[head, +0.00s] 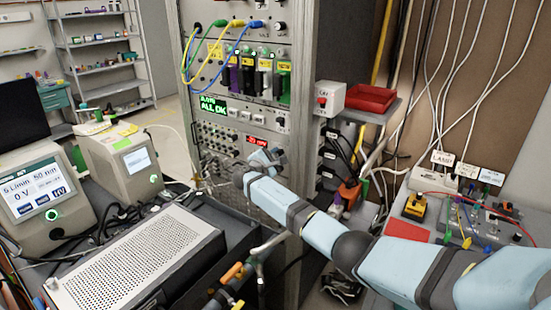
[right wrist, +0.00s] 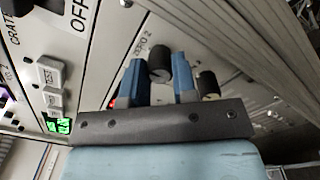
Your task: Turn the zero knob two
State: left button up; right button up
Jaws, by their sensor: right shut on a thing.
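The zero knob two (right wrist: 160,62) is a small black round knob on the grey rack panel, with a "ZERO 2" label printed beside it in the right wrist view. My right gripper (right wrist: 159,80) is shut on it, with one blue finger on each side. In the head view my right gripper (head: 264,157) reaches the rack front just below a small red-digit display (head: 257,140). The gripper covers the knob there. My left gripper is not in view.
A second black knob (right wrist: 207,84) sits close beside the right finger in the wrist view. A lit green switch (right wrist: 60,126) is at the left. In the head view a red tray (head: 371,98) juts from the rack's right, and a perforated grey box (head: 140,255) stands in front.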

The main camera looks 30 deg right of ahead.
jog(key=m+b, duration=1.4)
jog(key=b, duration=0.6)
jog(key=shift+f+m, duration=0.15)
jog(key=shift+m, duration=0.25)
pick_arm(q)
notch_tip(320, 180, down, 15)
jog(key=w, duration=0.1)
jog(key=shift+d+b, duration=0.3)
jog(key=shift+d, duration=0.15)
pick_arm(e)
jog(key=shift+m, duration=0.3)
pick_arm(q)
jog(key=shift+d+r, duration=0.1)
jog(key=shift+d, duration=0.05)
pick_arm(e)
jog(key=o, duration=0.9)
jog(key=shift+o, duration=0.2)
